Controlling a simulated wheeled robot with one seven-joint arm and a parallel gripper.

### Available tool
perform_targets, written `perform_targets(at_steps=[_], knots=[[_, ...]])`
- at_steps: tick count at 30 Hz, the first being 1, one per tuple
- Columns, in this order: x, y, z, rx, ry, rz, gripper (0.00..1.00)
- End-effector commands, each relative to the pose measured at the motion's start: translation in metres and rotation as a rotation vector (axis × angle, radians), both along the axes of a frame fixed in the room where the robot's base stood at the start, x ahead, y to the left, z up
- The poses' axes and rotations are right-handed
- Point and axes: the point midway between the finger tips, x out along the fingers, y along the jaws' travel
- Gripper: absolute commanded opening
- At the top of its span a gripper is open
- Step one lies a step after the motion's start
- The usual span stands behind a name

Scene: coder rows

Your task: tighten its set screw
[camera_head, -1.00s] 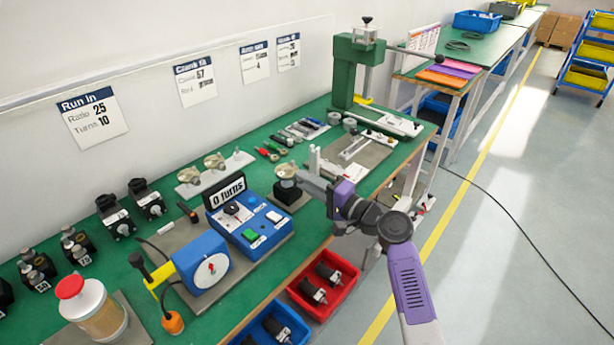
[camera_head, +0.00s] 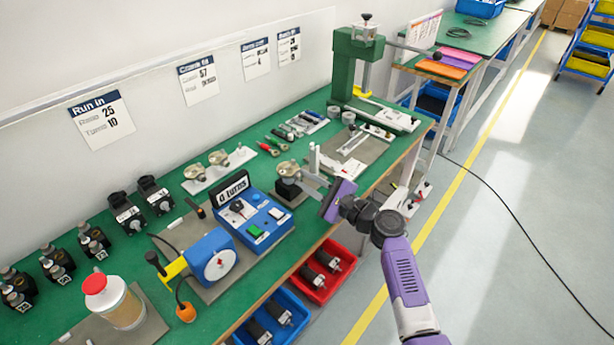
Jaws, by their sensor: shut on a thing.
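My gripper (camera_head: 309,182) reaches left over the front part of the green bench, at the right side of a round brass-coloured part (camera_head: 288,168) on a black block (camera_head: 290,190). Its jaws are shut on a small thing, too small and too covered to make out. Its tips look close to the round part; I cannot tell whether they touch. The set screw cannot be made out. Hand tools, some red-handled and some green-handled (camera_head: 273,142), lie on the bench behind.
Left of the gripper stands a blue control box (camera_head: 252,217) with a "0 turns" display (camera_head: 232,187). Right is a grey mat (camera_head: 345,155) with metal fixtures, then a green press (camera_head: 352,65). Red (camera_head: 330,270) and blue (camera_head: 275,318) bins sit below the front edge.

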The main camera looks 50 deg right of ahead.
Motion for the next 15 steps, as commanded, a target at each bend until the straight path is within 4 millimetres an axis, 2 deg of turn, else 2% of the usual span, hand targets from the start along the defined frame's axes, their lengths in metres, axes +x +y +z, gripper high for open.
perform_targets(at_steps=[15], knots=[[-0.0027,-0.0008,-0.0047,0.106,0.01,-0.003,0.0]])
